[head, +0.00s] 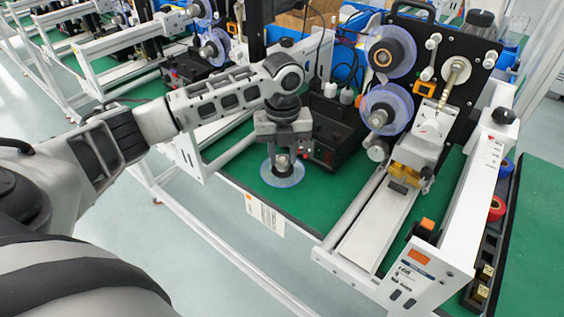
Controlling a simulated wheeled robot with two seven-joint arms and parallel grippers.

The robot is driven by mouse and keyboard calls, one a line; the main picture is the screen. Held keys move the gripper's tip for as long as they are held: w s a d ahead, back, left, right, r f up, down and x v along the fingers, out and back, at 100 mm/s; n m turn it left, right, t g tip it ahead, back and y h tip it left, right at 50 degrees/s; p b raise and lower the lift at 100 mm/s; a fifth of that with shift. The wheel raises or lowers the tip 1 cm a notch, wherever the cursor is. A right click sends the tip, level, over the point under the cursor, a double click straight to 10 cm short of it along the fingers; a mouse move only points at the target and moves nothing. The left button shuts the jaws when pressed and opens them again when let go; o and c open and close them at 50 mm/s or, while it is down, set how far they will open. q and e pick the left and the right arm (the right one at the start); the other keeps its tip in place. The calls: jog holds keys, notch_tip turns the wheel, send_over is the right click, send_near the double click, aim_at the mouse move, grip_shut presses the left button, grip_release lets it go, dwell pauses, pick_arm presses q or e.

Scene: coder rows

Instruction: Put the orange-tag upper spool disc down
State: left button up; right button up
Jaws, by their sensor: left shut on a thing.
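My left gripper (283,150) points down and is shut on the hub of a clear bluish spool disc (283,178). The disc is flat, at or just above the green table top (235,172) near its front edge; I cannot tell whether it touches. The coder with the orange tag (418,257) stands to the right. An upper spool disc (391,50) and a lower spool disc (386,108) sit on its black plate. My right gripper is not in view.
A black box with red buttons (335,135) stands close behind and right of the held disc. A white paper label (265,214) hangs at the table edge. White frame rails flank the spot. Red and blue rolls (497,208) lie in a tray at right.

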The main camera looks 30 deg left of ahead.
aim_at(282, 155)
pick_arm(q)
jog(key=shift+w+a+f, duration=0.3)
jog(key=shift+w+f, duration=0.05)
jog(key=shift+f, duration=0.2)
notch_tip(282, 155, down, 2)
jog(key=shift+f+p, duration=0.2)
jog(key=shift+p, duration=0.1)
jog(key=shift+w+f, duration=0.1)
jog(key=shift+f, duration=0.3)
jog(key=o, duration=1.1)
notch_tip(282, 155, up, 11)
jog(key=shift+f+b, duration=0.1)
jog(key=shift+b, duration=0.4)
jog(key=shift+r, duration=0.65)
